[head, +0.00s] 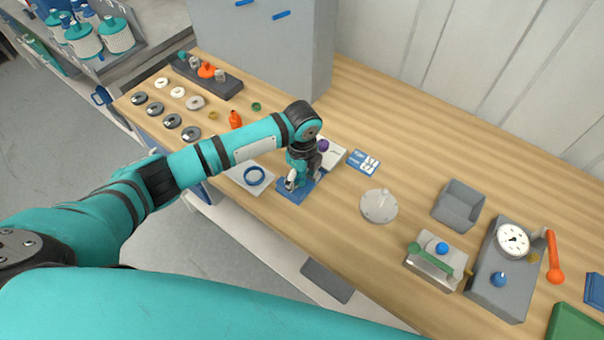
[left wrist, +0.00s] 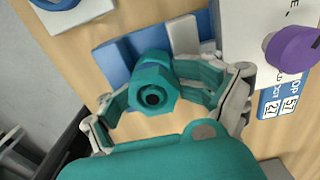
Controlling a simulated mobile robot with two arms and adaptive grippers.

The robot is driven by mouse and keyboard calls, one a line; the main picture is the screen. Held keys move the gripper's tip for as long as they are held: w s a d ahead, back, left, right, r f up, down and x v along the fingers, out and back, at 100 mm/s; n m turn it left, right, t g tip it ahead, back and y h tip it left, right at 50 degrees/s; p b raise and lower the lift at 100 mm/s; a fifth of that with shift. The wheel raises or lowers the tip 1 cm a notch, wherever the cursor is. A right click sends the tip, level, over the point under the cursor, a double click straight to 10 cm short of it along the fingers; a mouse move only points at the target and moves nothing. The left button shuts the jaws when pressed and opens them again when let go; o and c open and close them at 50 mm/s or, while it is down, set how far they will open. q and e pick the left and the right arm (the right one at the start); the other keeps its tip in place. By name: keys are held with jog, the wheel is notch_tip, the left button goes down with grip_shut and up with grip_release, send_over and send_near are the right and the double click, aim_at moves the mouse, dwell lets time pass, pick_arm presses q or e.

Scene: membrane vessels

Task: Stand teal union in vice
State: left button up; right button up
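The teal union (left wrist: 165,88) shows in the left wrist view as a hex nut with a dark bore facing the camera and another teal part behind it. In the head view my left gripper (head: 302,179) points down over the blue vice (head: 289,194) near the bench's front edge, largely covering the union. My right gripper is out of view.
A white plate with a blue ring (head: 255,176) lies left of the vice. A white block with a purple knob (head: 323,145) stands close behind it. A blue-white card (head: 365,162) and a round grey lid (head: 379,206) lie to the right. A grey bin (head: 459,205) stands farther right.

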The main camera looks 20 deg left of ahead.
pick_arm(q)
jog(key=shift+s, duration=0.3)
notch_tip(320, 180, up, 12)
jog(key=shift+w, duration=0.2)
dwell(0.4)
dwell(0.3)
